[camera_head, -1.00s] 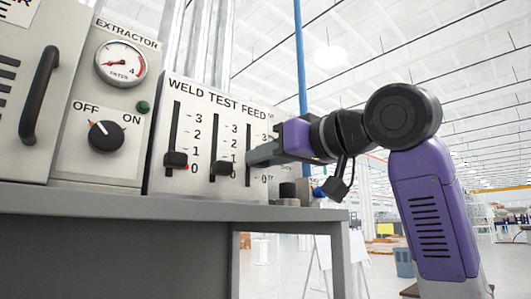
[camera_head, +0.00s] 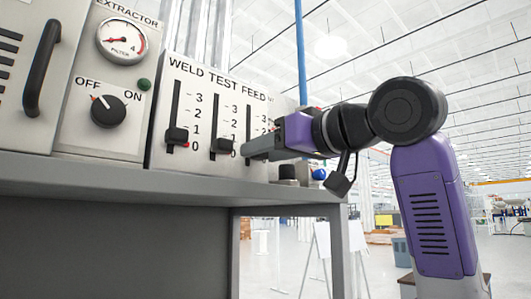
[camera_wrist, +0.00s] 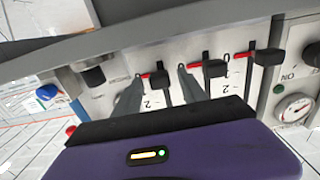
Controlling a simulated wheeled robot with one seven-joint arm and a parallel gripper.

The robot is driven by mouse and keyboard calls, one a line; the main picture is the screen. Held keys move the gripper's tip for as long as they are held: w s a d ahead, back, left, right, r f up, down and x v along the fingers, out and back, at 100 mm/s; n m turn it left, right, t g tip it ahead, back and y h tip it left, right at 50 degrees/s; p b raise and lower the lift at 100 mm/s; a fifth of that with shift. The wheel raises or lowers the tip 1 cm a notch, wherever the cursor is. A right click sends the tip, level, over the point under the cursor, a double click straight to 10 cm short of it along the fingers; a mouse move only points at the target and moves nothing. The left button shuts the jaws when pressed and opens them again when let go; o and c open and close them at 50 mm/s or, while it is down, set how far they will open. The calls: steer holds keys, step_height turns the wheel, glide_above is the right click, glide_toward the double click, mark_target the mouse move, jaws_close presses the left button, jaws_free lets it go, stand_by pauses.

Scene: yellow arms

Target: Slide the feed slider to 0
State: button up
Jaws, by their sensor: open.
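The control panel (camera_head: 208,165) has three vertical sliders under WELD, TEST and FEED. The black feed slider knob (camera_wrist: 161,80) is in the wrist view, with a red mark beside it. The panel appears upside down there. In the wrist view my gripper (camera_wrist: 160,76) is open, one finger on each side of the feed knob. Contact cannot be told. The knob is near the 0 end of its slot; its exact reading is unclear.
The test knob (camera_head: 223,145) and weld knob (camera_head: 177,136) sit low in their slots, close to the left of my gripper. Further left are a rotary switch (camera_head: 108,111) and a gauge (camera_head: 121,41). A grey bench (camera_head: 120,185) runs below. Open floor lies to the right.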

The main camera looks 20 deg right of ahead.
steer(key=b+v, duration=0.2)
steer(key=v, duration=0.5)
steer(key=shift+s, duration=0.25)
steer(key=shift+d, duration=0.1)
